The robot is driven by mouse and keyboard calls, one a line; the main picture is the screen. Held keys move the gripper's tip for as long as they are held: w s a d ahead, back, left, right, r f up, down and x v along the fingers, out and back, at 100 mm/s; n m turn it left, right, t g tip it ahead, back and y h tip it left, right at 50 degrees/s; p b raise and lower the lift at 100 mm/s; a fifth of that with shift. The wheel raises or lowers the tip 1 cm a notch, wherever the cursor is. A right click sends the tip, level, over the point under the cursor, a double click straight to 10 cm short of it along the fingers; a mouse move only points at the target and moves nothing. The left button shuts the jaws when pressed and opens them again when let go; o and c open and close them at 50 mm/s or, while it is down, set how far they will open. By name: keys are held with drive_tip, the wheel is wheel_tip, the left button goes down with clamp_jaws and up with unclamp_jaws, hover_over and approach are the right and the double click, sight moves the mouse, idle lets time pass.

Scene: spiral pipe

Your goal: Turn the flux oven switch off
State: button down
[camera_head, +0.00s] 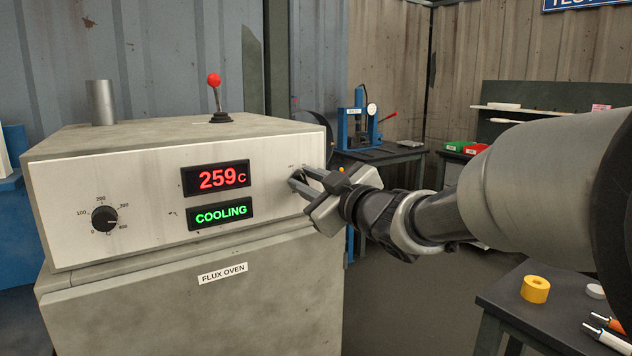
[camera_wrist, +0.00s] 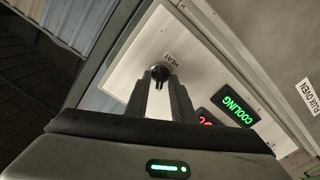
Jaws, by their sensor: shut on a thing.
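The flux oven (camera_head: 120,165) is a grey box with a pale front panel, a red "259 C" display (camera_head: 216,179) and a green "COOLING" display (camera_head: 221,214). The flux oven switch (camera_wrist: 160,72) is a small dark switch by the "HEAT" label in the wrist view. My gripper (camera_head: 300,181) is at the right end of the panel, its two fingers shut on the switch. The fingers also show in the wrist view (camera_wrist: 159,84). In the head view the fingers hide the switch, and its on or off position cannot be told.
A dial (camera_head: 104,219) sits at the panel's left. A red-knobbed lever (camera_head: 215,95) and a metal pipe stub (camera_head: 100,102) stand on top of the oven. A dark table (camera_head: 520,312) with a yellow ring (camera_head: 535,289) is at the lower right. A blue press (camera_head: 359,118) stands behind.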

drive_tip(key=c, duration=1.9)
unclamp_jaws()
drive_tip(key=shift+o, duration=0.2)
drive_tip(key=p+v, duration=0.3)
drive_tip(key=v, duration=1.4)
drive_tip(key=shift+d, duration=0.2)
